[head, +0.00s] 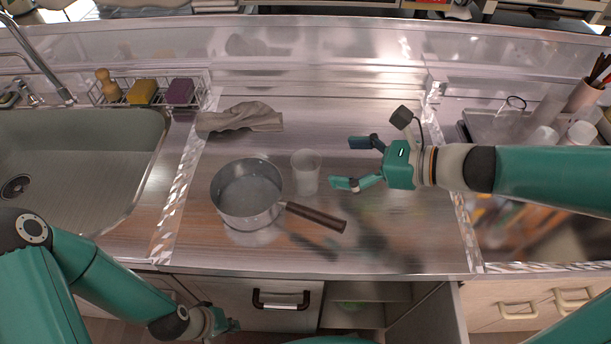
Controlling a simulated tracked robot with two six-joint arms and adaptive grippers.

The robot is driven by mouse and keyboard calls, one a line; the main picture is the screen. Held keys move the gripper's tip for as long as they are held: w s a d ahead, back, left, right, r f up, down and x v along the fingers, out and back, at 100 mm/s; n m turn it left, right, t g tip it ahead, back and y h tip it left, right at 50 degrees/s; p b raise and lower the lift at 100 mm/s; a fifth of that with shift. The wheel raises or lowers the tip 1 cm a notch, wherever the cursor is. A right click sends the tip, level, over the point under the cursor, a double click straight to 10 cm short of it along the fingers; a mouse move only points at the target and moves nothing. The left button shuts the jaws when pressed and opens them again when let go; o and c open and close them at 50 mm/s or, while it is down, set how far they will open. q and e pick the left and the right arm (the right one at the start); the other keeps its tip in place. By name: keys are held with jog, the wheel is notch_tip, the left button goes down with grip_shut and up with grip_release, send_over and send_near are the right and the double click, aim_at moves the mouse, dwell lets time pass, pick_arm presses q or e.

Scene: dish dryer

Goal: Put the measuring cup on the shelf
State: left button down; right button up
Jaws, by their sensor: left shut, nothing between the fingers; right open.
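A translucent, pale cup (306,172), which looks like the measuring cup, stands upright on the counter just right of the pot. My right gripper (346,163) is open to the right of the cup, its fingers pointing left towards it, with a gap between them and nothing held. My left gripper (224,322) is shut and empty, low in front of the counter by the cabinet fronts. Below the counter, an open cabinet shows a shelf (368,292) inside; its depth is mostly hidden.
A steel pot (246,194) stands left of the cup, its dark handle (316,217) reaching right in front of it. A grey cloth (240,118) lies behind the pot. A sink (80,150) is at left, a tray (478,128) with cups at right. An open cabinet door (430,318) stands forward.

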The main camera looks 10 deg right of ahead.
aim_at(296, 161)
jog(key=x, duration=0.2)
jog(key=b+x, duration=0.1)
jog(key=x, duration=0.4)
jog(key=shift+a+f, duration=0.4)
jog(key=shift+f, duration=0.05)
jog(key=shift+w+a+f+b, duration=0.15)
jog(key=shift+w+a+b, duration=0.1)
jog(key=shift+a+b, duration=0.1)
jog(key=c, duration=1.4)
